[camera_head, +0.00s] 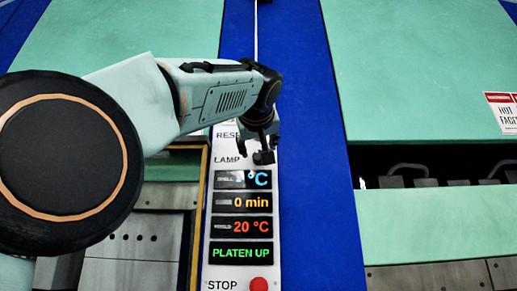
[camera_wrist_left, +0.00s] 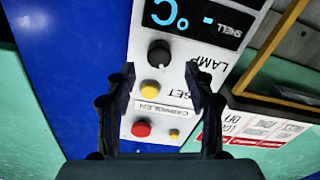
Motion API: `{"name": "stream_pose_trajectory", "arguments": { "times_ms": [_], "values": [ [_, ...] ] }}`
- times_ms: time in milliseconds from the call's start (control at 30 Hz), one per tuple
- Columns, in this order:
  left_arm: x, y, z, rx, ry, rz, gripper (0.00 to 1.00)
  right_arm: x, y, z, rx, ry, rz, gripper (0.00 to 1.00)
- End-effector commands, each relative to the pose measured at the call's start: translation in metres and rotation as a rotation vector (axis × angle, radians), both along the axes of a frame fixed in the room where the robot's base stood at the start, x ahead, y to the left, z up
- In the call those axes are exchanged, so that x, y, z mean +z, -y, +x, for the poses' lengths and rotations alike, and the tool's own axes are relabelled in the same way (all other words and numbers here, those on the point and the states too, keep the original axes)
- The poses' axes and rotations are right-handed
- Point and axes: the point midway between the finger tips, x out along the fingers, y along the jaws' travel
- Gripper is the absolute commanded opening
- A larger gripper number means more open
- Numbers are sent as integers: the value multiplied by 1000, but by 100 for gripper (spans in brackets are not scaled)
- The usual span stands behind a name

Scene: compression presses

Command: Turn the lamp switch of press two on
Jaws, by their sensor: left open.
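The control panel (camera_head: 243,270) is a white vertical strip on a blue post. Its LAMP label (camera_head: 227,160) shows in the head view, but the switch beside it is hidden behind my left gripper (camera_head: 254,147). In the left wrist view, which shows the panel upside down, the lamp switch (camera_wrist_left: 159,53) is a round black knob beside the LAMP label. My left gripper (camera_wrist_left: 160,77) is open, with its two fingers spread either side of the knob's line. The knob appears beyond the fingertips, and no contact is visible. My right gripper is not in view.
A yellow button (camera_wrist_left: 149,89), a red button (camera_wrist_left: 141,128) and a small yellow button (camera_wrist_left: 174,134) sit near the knob. Displays (camera_head: 242,203) and a red STOP button (camera_head: 259,285) lie below LAMP. Green press panels (camera_head: 420,70) flank the blue post.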

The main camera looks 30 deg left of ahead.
Motion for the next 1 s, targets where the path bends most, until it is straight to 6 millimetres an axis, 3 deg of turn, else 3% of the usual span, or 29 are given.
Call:
{"name": "stream_pose_trajectory", "arguments": {
  "times_ms": [33, 300, 500, 767, 1000],
  "values": [
    [5, -3, 4, 2, -1, -1, 54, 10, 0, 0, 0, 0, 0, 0],
    [2, -17, 29, -1, -1, 0, 54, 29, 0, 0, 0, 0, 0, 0],
    [0, -25, 40, -2, 0, 0, 54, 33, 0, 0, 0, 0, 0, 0],
    [0, -26, 42, -2, 2, 0, 54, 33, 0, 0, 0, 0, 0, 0],
    [0, -26, 42, -2, 2, 0, 36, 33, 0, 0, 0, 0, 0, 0]
  ]
}}
